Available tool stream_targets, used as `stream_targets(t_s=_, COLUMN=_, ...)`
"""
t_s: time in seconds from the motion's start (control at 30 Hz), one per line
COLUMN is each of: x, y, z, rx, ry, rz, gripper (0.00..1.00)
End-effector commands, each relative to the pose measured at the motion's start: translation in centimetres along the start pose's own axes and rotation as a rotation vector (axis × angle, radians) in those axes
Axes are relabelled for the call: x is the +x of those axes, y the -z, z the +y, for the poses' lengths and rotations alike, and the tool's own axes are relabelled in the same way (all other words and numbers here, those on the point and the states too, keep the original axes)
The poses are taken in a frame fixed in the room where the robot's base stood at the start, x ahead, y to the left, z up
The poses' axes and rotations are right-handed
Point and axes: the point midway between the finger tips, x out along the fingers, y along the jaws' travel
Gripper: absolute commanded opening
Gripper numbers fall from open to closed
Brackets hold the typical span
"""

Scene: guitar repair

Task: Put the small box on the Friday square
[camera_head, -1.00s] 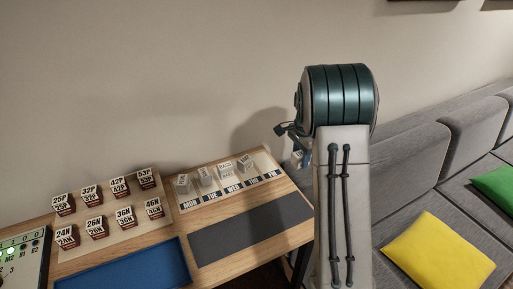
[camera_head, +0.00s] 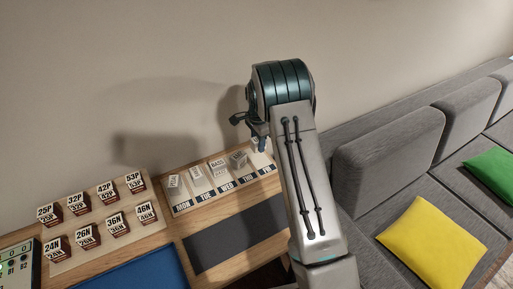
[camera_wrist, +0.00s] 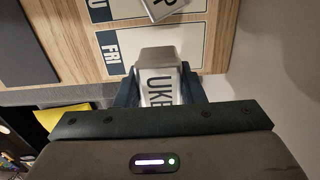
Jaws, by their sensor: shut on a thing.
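My gripper (camera_wrist: 157,88) is shut on a small silver-grey box (camera_wrist: 158,62) with dark letters that seem to start "UKE". In the wrist view the box overlaps the edge of the white Friday square (camera_wrist: 185,42), marked FRI. I cannot tell whether it touches the square. In the head view my gripper (camera_head: 257,134) is over the right end of the weekday board (camera_head: 207,203), where the held box (camera_head: 257,144) shows only partly. Several similar small boxes stand on the other day squares, one of them a grey box (camera_head: 238,160) over THU.
Two rows of labelled blocks (camera_head: 87,234) stand on a board at the left. A dark grey mat (camera_head: 235,235) and a blue tray (camera_head: 140,272) lie in front. The wall rises behind the table. A grey sofa (camera_head: 390,150) with cushions is at the right.

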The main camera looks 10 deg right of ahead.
Motion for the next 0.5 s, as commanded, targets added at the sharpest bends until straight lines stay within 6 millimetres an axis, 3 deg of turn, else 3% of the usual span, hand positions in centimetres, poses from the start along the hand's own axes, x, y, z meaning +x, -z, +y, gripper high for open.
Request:
stream_targets(t_s=0.17, x=0.7, y=-0.3, z=-0.5, rx=0.002, ry=-0.001, rz=0.000, gripper=0.12)
stream_targets(t_s=0.5, x=4.4, y=-0.2, z=-0.4, rx=0.002, ry=0.000, rz=0.000, gripper=0.12)
